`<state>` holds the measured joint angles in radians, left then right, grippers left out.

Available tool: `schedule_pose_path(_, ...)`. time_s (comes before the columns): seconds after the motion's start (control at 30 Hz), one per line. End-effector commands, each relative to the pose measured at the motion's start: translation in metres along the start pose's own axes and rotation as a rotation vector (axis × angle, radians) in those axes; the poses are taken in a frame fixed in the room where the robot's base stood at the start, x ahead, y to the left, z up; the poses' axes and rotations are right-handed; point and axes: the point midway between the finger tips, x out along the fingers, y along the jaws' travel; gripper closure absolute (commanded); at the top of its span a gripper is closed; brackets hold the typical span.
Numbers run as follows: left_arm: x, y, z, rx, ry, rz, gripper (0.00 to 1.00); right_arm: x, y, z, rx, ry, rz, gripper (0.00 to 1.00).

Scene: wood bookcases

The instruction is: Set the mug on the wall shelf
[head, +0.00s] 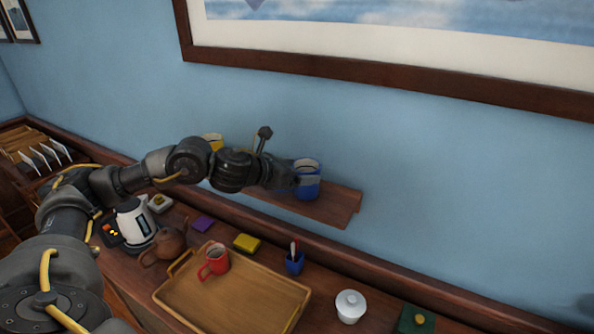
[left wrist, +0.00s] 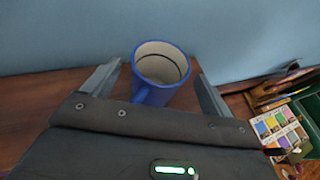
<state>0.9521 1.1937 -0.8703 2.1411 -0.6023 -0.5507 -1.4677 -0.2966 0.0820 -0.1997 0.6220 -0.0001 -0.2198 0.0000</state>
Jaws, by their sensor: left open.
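A blue mug (head: 308,189) with a pale band stands upright on the wooden wall shelf (head: 336,206). My left gripper (head: 296,177) is at the mug's left side, its fingers partly hard to make out against it. In the left wrist view the mug (left wrist: 150,97) stands between the two spread fingers of my left gripper (left wrist: 156,70), with gaps on both sides. The mug's inside looks empty, and its lower part is hidden by the gripper body. My right gripper is not in view.
A yellow item (head: 213,141) shows behind my arm. The shelf's right end is clear.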

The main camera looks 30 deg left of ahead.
Motion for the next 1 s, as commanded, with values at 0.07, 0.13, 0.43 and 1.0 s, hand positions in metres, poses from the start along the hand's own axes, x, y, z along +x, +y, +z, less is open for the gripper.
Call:
schedule_pose_path(0.07,-0.002,0.000,0.006,0.000,0.000,0.001,0.15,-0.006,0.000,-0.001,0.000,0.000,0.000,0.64)
schedule_pose_path(0.13,-0.010,0.001,0.002,0.003,-0.002,0.001,0.15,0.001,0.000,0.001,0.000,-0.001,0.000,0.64)
schedule_pose_path(0.43,-0.072,0.001,0.000,0.005,-0.002,0.003,0.15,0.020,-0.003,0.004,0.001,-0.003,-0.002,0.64)
schedule_pose_path(1.0,-0.121,0.000,0.003,0.000,0.000,-0.001,0.15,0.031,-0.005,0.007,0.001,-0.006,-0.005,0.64)
